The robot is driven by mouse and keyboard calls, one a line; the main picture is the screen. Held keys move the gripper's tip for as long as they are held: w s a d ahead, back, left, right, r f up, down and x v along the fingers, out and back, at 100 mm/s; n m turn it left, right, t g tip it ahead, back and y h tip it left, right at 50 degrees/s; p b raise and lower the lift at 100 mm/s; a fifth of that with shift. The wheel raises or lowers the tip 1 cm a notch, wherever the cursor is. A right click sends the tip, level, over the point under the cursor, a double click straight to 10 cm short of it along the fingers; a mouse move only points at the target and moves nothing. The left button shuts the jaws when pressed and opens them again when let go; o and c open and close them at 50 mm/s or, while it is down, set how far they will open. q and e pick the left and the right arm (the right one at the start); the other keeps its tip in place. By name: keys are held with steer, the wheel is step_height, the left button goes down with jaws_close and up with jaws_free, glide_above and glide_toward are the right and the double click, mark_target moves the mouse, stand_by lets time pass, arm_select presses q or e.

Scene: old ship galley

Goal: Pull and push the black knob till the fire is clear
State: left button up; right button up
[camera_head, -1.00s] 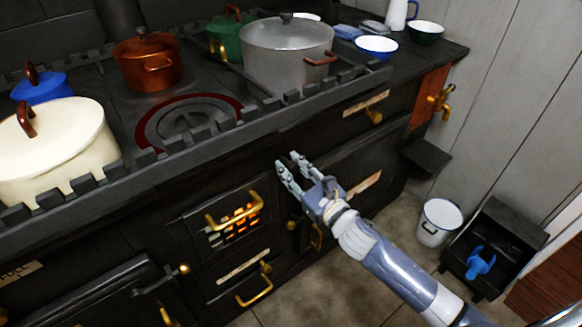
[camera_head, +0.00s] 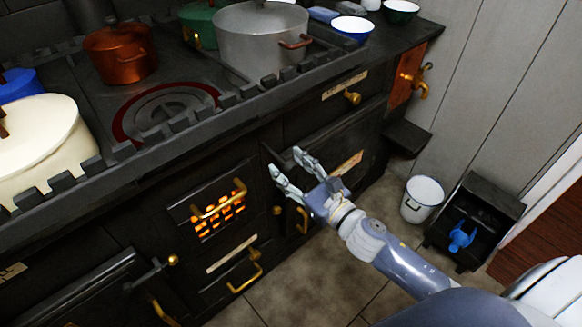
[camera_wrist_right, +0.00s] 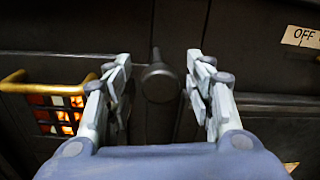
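The black knob (camera_wrist_right: 158,80) shows in the right wrist view, on the dark stove front to the right of the glowing fire grate. It lies between the two fingers of my right gripper (camera_wrist_right: 158,72) in that picture, with no visible contact. In the head view, a small dark knob (camera_head: 277,210) sits right of the grate, below the fingers. My right gripper (camera_head: 286,160) is open and empty in front of the stove. Orange fire glows behind the grate (camera_head: 217,213), which has a brass handle. My left gripper is not in view.
Brass handles (camera_head: 243,272) stick out from the stove front. Pots stand on the stove top, including a grey pot (camera_head: 262,42), a copper pot (camera_head: 120,55) and a cream pot (camera_head: 40,140). A white bucket (camera_head: 422,198) and black bin (camera_head: 478,215) stand on the floor at right.

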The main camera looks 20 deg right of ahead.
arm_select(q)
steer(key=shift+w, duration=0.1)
arm_select(e)
steer(key=shift+s, duration=0.1)
steer(key=v, duration=1.2)
steer(key=shift+f, duration=0.1)
steer(key=c, duration=0.8)
steer(key=s+b, duration=0.1)
steer(key=s+f+m+b, duration=0.1)
steer(key=s+b, duration=0.1)
steer(key=shift+b, duration=0.3)
jaws_close()
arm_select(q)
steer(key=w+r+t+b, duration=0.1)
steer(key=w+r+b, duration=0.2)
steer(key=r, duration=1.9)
arm_select(e)
steer(key=w+a+m, duration=0.1)
steer(key=w+a, duration=0.3)
steer(key=w, duration=0.6)
steer(key=shift+w+h, duration=0.25)
steer(key=shift+h, duration=0.15)
